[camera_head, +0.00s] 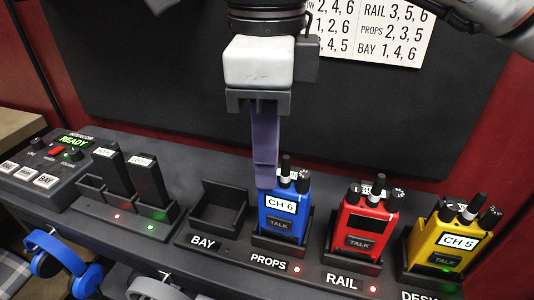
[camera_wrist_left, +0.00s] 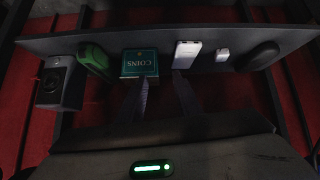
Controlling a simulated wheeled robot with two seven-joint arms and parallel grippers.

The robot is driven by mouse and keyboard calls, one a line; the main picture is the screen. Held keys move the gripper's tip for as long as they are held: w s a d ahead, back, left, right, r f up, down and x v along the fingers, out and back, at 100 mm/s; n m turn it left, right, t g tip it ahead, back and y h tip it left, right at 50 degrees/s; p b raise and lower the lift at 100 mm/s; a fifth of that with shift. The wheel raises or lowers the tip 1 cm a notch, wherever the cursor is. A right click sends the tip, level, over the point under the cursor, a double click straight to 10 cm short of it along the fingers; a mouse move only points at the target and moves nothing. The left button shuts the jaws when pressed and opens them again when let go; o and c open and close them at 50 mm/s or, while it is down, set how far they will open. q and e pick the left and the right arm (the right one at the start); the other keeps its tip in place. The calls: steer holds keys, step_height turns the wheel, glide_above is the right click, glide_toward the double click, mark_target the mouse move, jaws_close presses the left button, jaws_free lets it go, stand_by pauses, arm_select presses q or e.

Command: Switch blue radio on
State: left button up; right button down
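The blue radio (camera_head: 283,220) stands upright in the dock slot labelled PROPS, its screen lit with "CH 6". Its antenna and right knob show; the left part of its top is hidden behind my right gripper (camera_head: 265,186). That gripper points down, its purple fingertips at the radio's top left; I cannot tell whether they touch it. The fingers overlap from this side, so their opening cannot be judged. My left gripper (camera_wrist_left: 160,84) shows in the left wrist view with its two fingers apart and nothing between them.
The red radio (camera_head: 364,222), screen dark, and yellow radio (camera_head: 440,245), showing "CH 5", stand to the right. The BAY slot (camera_head: 220,212) is empty. An intercom box (camera_head: 57,165), black battery packs (camera_head: 148,180) and blue headphones (camera_head: 60,255) are left. Shelf items, including a COINS box (camera_wrist_left: 139,63), show in the wrist view.

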steer(key=m, duration=0.3)
arm_select(q)
steer(key=shift+s+f+b, duration=0.3)
steer(key=shift+s+f, duration=0.1)
arm_select(e)
steer(key=shift+m, duration=0.8)
steer(key=c, duration=1.8)
jaws_free()
arm_select(q)
steer(key=shift+w+r, duration=0.1)
steer(key=shift+w, duration=0.15)
arm_select(e)
steer(key=shift+o, duration=0.2)
steer(key=shift+r, duration=0.1)
steer(key=shift+r, duration=0.25)
arm_select(q)
steer(key=shift+r+p, duration=0.7)
steer(key=shift+p, duration=0.25)
arm_select(e)
step_height(320, 180, up, 10)
steer(key=shift+f, duration=0.15)
